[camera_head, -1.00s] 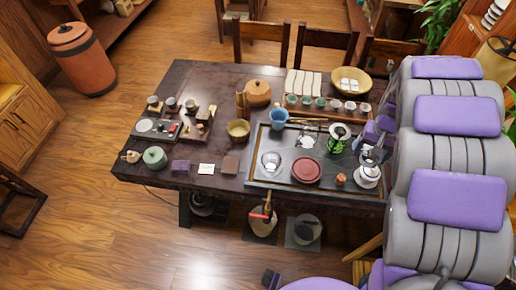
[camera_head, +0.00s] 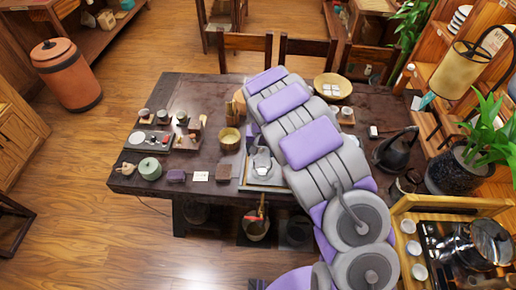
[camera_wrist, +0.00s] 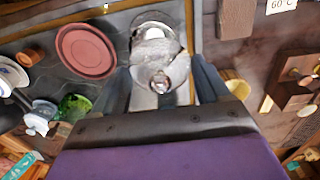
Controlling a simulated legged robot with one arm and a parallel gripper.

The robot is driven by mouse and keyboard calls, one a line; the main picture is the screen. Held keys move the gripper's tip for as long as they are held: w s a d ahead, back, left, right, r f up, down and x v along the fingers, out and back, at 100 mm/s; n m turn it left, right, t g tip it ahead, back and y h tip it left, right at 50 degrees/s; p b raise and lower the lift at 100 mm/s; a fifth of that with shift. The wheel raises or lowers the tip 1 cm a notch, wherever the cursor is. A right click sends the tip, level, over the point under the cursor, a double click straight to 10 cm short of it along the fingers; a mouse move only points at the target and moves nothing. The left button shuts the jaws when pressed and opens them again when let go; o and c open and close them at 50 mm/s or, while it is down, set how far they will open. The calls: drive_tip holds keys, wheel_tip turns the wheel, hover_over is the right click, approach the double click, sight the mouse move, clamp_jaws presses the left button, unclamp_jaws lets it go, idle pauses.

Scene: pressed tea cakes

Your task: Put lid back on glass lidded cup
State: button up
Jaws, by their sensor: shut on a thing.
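My gripper (camera_wrist: 163,88) is shut on the clear glass lid (camera_wrist: 160,80), its knob between the two dark fingers in the wrist view. The glass cup (camera_wrist: 152,28) is just beyond the lid, with a pale round base. The lid overlaps the near part of the cup in this view, and I cannot tell whether they touch. In the head view the cup (camera_head: 263,163) stands at the left end of the dark tea tray (camera_head: 263,187), with my fingers just above it. My arm hides most of the tray there.
A dark red round dish (camera_wrist: 86,50) lies beside the cup in the wrist view. A green cup (camera_wrist: 74,107) and white lidded cup (camera_wrist: 40,116) stand farther left. A brass bowl (camera_head: 230,139) is left of my gripper in the head view. A dark kettle (camera_head: 396,152) stands at right.

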sight(266, 153)
drive_tip(key=shift+d+f+b, duration=0.35)
drive_tip(key=shift+d+f, duration=0.6)
drive_tip(key=shift+d, duration=0.1)
drive_tip(key=shift+f, duration=0.4)
drive_tip(key=a+f, duration=0.2)
drive_tip(key=shift+f, duration=0.3)
drive_tip(key=shift+d, duration=0.85)
drive_tip(key=shift+a, duration=0.85)
drive_tip(key=shift+s+d, duration=0.1)
drive_tip(key=shift+d, duration=0.3)
drive_tip(key=shift+a, duration=0.15)
drive_tip(key=shift+d, duration=0.3)
